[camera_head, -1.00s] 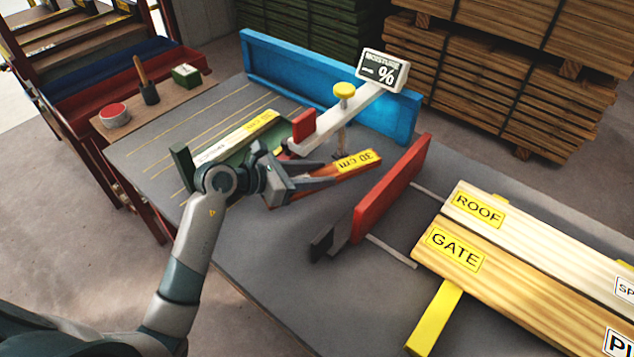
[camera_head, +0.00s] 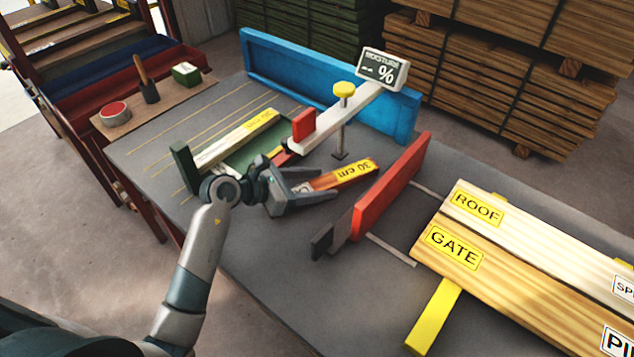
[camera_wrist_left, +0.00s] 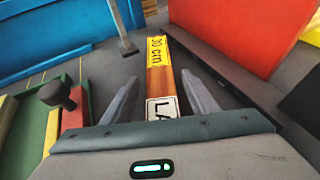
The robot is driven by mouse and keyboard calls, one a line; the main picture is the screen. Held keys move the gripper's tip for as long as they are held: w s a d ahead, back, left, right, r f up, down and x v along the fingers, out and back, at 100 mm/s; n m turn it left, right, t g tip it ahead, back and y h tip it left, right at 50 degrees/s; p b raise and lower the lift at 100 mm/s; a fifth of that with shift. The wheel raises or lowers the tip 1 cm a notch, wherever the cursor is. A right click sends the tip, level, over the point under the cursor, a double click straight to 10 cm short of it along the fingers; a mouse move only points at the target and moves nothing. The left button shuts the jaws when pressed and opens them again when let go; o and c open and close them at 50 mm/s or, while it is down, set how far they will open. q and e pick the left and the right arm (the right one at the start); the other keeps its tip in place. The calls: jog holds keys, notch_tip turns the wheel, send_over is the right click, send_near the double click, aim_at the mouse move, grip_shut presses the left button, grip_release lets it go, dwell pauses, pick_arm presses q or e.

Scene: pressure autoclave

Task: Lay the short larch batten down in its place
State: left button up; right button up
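The short larch batten (camera_head: 345,173) is orange-brown, with a yellow "30 cm" label. It appears to lie on the grey table between the moisture meter's post and the red board. My left gripper (camera_head: 318,186) is open around its near end. In the left wrist view the batten (camera_wrist_left: 160,80) runs between the two spread fingers (camera_wrist_left: 162,97), with a gap on each side. A white label there, starting "LA", is partly hidden by the gripper body. My right gripper is not in view.
The white moisture meter (camera_head: 345,112) reaches over the table (camera_head: 285,270), its display showing dashes and %. A red board (camera_head: 392,187) stands right of the batten, a green tray (camera_head: 181,168) with a pale labelled batten left. ROOF and GATE boards (camera_head: 520,270) lie right.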

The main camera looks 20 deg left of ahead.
pick_arm(q)
jog(key=shift+r, duration=0.15)
jog(key=shift+s+a, duration=0.2)
jog(key=b+v, duration=0.1)
jog(key=v, duration=0.9)
jog(key=shift+b, duration=0.3)
jog(key=shift+s+a+r, duration=0.4)
jog(key=shift+s, duration=0.05)
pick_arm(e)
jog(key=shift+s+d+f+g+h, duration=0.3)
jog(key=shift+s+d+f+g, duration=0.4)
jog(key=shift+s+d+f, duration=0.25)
pick_arm(q)
jog(key=shift+o, duration=0.4)
